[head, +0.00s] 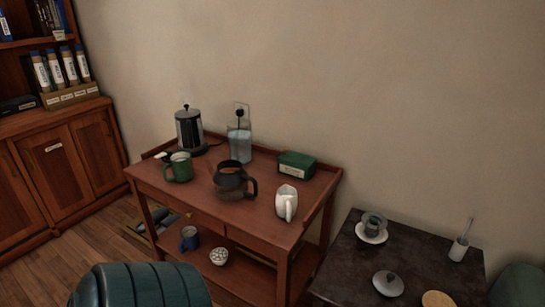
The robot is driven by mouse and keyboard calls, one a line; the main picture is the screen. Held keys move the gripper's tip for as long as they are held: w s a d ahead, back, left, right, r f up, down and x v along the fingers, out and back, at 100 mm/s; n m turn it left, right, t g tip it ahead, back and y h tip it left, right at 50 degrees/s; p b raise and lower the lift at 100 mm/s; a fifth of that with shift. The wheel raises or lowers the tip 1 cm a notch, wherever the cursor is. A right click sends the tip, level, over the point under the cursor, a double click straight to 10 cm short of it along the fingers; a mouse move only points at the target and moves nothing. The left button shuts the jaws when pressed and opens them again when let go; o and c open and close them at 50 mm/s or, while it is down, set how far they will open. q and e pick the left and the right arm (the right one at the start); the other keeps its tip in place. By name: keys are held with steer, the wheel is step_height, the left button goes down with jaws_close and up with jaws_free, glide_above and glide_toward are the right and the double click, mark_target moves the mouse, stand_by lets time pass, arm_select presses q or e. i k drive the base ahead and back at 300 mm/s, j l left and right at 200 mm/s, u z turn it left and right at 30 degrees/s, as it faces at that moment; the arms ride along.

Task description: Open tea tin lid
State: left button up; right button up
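The tea tin (296,166) looks to be the small dark green box with a pale label on its front. It sits at the back right of the wooden side table, near the wall. Its green top looks flat and closed, though it is too small to make out the lid's seam. Neither of my grippers is in view.
The wooden table (228,214) also holds a kettle (189,132), a water jug (239,143), a green mug (180,168), a dark pot (231,181) and a white pitcher (287,202). A teal chair back (140,287) stands in front. A dark table (340,262) is at right.

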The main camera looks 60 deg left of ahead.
mark_target(304, 160)
steer(key=i+l+u, duration=0.1)
steer(key=u, duration=1.55)
steer(key=i+z, duration=0.4)
steer(key=z, duration=0.15)
